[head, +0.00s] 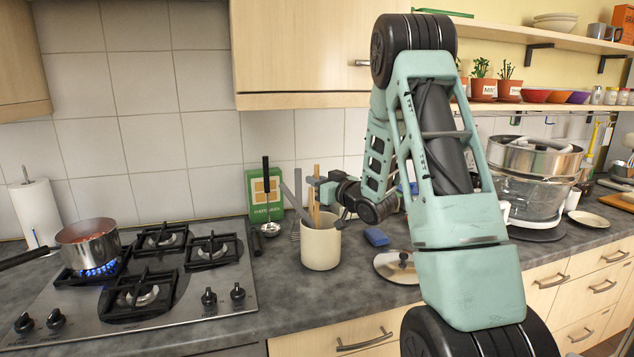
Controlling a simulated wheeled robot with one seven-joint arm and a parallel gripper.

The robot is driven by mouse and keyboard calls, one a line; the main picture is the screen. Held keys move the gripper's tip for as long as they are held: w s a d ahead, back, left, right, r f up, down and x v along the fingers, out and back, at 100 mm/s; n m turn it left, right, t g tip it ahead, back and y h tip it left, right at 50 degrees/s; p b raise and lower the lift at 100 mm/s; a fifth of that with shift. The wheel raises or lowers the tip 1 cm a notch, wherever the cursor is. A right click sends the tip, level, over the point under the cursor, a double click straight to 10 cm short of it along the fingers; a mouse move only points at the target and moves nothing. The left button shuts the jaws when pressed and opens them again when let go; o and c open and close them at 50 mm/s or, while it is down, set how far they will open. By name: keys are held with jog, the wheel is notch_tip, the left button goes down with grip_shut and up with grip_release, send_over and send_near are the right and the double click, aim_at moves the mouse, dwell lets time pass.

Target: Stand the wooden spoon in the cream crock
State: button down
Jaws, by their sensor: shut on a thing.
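The cream crock (321,247) stands upright on the dark counter, right of the stove, with grey utensils (298,188) leaning in its mouth. The wooden spoon (317,171) is a thin, light brown, nearly upright stick above the crock. My gripper (319,184) reaches in from the right above the crock and is shut on the spoon. The spoon's lower part runs down to the crock's mouth. Its lower end is hidden, and I cannot tell whether it touches the bottom.
A black-handled ladle (266,195) stands before a green box (263,213) left of the crock. A blue sponge (376,237) and a pot lid (398,266) lie to the right. A pan (88,243) sits over a lit blue flame. A glass-bowled appliance (530,190) stands further right.

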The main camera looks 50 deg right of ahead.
jog(key=shift+c, duration=0.9)
grip_release()
jog(key=shift+s, duration=0.1)
dwell(0.5)
jog(key=s+a+r, duration=0.1)
jog(key=s+r, duration=0.1)
jog(key=s, duration=0.5)
jog(key=shift+s, duration=0.4)
dwell(0.5)
dwell(0.5)
